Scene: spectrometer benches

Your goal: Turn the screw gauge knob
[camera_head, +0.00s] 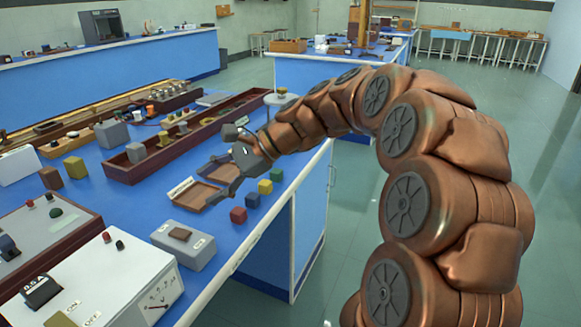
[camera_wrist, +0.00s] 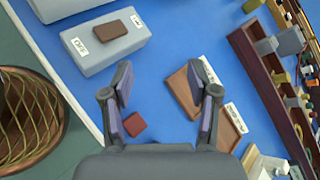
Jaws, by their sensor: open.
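I cannot pick out a screw gauge or its knob for sure in either view. My gripper (camera_head: 208,181) reaches in from the right over the blue bench (camera_head: 150,212), above two small wooden trays (camera_head: 199,194). A tray (camera_wrist: 179,93) lies partly behind the right finger there. A red cube (camera_wrist: 134,124) shows low between the fingers.
A grey switch box (camera_head: 184,244) stands nearer the front. Red (camera_head: 238,215), blue (camera_head: 252,200), yellow (camera_head: 265,187) and green cubes line the bench's right edge. A long dark red tray (camera_head: 122,171) of small parts lies behind.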

